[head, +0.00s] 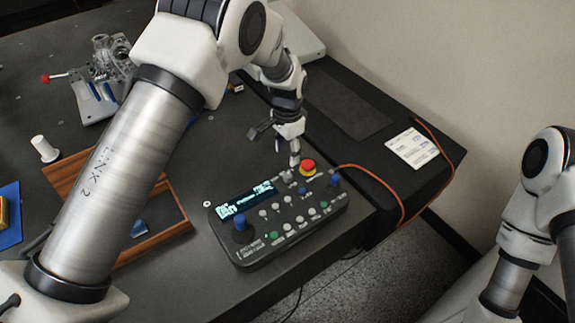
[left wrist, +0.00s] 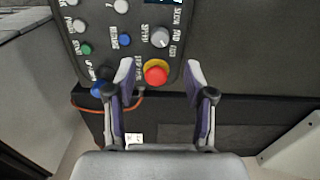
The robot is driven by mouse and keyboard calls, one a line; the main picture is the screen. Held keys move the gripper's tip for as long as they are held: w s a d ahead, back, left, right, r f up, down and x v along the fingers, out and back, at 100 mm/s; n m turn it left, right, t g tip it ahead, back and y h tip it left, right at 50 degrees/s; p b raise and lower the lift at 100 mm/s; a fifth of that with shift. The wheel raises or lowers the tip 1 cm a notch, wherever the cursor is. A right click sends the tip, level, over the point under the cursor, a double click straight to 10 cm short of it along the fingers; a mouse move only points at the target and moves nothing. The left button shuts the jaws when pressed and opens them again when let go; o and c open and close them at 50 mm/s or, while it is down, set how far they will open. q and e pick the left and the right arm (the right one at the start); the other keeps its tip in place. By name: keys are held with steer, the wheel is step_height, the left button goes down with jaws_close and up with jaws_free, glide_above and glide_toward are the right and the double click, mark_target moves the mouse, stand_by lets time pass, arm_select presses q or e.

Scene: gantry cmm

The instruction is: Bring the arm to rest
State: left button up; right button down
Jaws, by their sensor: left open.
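My left arm reaches across the head view from the left, over the dark table. Its gripper (head: 276,148) is open and empty, above the back edge of the control box (head: 290,240). In the left wrist view the two fingers (left wrist: 159,75) stand apart, with the red emergency-stop button (left wrist: 156,72) seen between them. In the head view this button (head: 308,167) lies just right of the fingers. I cannot tell whether a finger touches the box. My right arm (head: 535,220) shows at the right edge; its gripper is out of view.
The box carries a lit screen (head: 244,203), a blue joystick (head: 240,222) and several buttons. An orange cable (head: 395,192) runs right past a white label card (head: 412,148). A wooden tray (head: 160,238), a white spool (head: 44,149) and a metal part on a fixture (head: 108,60) are at left.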

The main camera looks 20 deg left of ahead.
arm_select(q)
step_height(320, 180, up, 3)
steer(key=shift+f, duration=0.2)
